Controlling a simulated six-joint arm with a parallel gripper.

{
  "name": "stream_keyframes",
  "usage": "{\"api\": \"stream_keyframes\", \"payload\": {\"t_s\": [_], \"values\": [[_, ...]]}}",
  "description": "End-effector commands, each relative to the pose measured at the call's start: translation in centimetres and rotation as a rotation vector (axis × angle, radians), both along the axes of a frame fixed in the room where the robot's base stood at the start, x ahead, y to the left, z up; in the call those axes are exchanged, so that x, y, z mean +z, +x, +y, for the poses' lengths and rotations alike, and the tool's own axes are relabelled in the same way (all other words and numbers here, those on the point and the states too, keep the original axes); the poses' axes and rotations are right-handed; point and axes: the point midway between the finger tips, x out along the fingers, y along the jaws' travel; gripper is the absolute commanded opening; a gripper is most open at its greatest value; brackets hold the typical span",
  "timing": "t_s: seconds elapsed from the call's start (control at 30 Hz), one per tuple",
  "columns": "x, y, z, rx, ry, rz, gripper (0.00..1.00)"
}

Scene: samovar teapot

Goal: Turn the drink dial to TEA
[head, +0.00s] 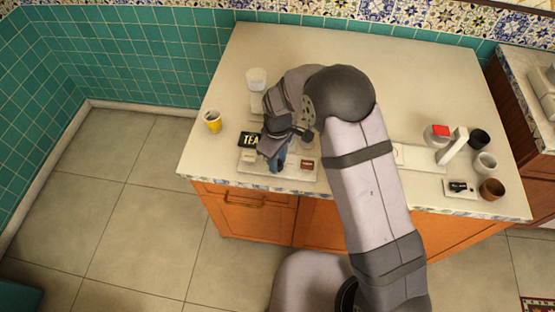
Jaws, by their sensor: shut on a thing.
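A pale dial panel (308,175) lies near the front left edge of the counter. A black sign (250,139) at its upper left shows the letters TEA, partly covered by my arm. A small dark red label (307,163) is on the panel's right side, too small to read. A blue piece (278,164), seemingly the drink dial, stands at the panel's middle. My gripper (279,153) is over the panel, pointing down and shut on this dial. My wrist hides much of the dial, so its exact pointing direction is unclear.
A yellow cup (212,122) stands left of the panel, and a white container (256,80) stands behind it. On the right are a white stand (452,146), a red-topped jar (438,133) and several cups, including a brown one (491,189). The back of the counter (420,70) is clear.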

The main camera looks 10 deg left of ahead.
Motion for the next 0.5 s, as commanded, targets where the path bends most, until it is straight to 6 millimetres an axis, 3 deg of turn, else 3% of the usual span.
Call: {"api": "stream_keyframes", "payload": {"t_s": [0.5], "values": [[0.04,0.05,0.03,-0.389,0.000,-0.001,0.06]]}}
